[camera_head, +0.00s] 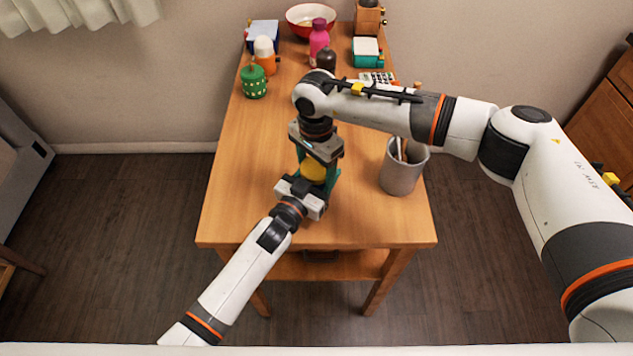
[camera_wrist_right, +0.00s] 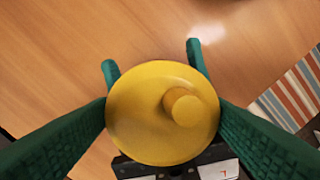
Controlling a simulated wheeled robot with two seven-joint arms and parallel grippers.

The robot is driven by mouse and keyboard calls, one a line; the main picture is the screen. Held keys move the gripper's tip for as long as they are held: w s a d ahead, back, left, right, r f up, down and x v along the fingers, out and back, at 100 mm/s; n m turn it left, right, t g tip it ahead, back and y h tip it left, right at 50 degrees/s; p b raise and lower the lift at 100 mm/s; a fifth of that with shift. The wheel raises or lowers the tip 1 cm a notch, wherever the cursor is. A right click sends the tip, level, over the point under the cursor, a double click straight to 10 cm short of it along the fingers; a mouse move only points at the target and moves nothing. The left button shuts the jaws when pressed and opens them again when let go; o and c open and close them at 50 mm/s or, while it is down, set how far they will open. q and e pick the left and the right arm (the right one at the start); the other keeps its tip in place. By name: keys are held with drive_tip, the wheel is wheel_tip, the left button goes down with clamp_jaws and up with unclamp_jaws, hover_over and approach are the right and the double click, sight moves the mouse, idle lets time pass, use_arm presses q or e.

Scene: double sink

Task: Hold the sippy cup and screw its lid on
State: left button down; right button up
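A yellow round lid with a knob (camera_wrist_right: 150,120) shows from above in the right wrist view, and the yellow piece (camera_head: 313,171) shows between my grippers in the head view. My right gripper (camera_head: 318,168) points down over it, its green fingers pressed to opposite sides of the lid's rim. My left gripper (camera_head: 308,188) comes in from the front, lower down. Its green fingertips (camera_wrist_right: 152,64) stick out past the lid on both sides, around the cup below. The lid hides the cup's body, and I cannot tell how the lid sits on it.
A grey holder (camera_head: 402,175) with utensils stands close to the right. A green dotted cup (camera_head: 253,82), an orange bottle (camera_head: 265,56), a pink bottle (camera_head: 318,38), a red bowl (camera_head: 304,18) and boxes fill the back. The table's left front is clear.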

drive_tip(key=c, duration=0.7)
drive_tip(key=shift+o, duration=0.2)
drive_tip(key=m, duration=0.5)
drive_tip(key=shift+w, duration=0.1)
drive_tip(key=o, duration=1.1)
drive_tip(key=shift+o, duration=0.2)
drive_tip(key=shift+r, duration=0.1)
wheel_tip(320, 180, up, 12)
use_arm(q)
drive_tip(key=shift+c, duration=1.9)
unclamp_jaws()
